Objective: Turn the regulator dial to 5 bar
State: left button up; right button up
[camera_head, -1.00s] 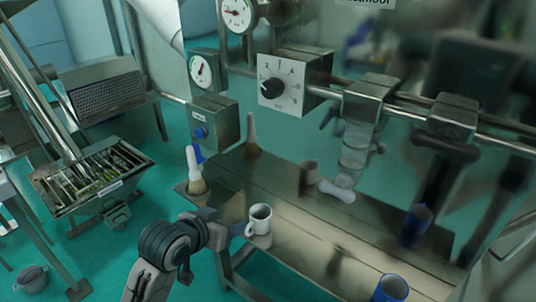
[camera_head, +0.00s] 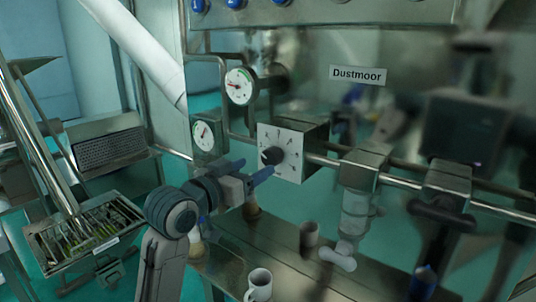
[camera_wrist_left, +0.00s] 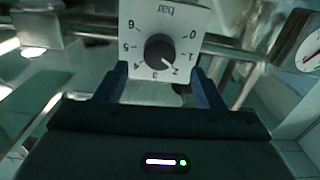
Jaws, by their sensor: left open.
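The regulator dial is a black round knob (camera_head: 272,155) on a white square numbered plate (camera_head: 291,156), fixed to a grey metal box on the pipe. In the left wrist view the knob (camera_wrist_left: 159,50) appears upside down, marked "bar" with numbers 0 to 6. Its white pointer mark aims at about the 2. My left gripper (camera_head: 257,171) is open just below and left of the knob in the head view. In the left wrist view its two blue fingers (camera_wrist_left: 160,74) stand apart at either side of the plate's lower part, not closed on the knob.
Two white gauges (camera_head: 239,86) (camera_head: 203,135) are left of the dial. A horizontal pipe (camera_head: 405,182) with valves runs right. A metal bench (camera_head: 230,262) below holds a white mug (camera_head: 259,284). A sieve tray (camera_head: 88,235) stands at left.

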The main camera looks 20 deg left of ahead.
aim_at(268, 159)
pick_arm(q)
jog(key=p+x, duration=0.2)
jog(key=x, duration=0.3)
jog(key=shift+w+d+r, duration=0.1)
jog(key=shift+w+d, duration=0.05)
jog(key=shift+w, duration=0.2)
jog(key=shift+w+d, duration=0.15)
jog(key=shift+w, duration=0.25)
jog(key=c, duration=1)
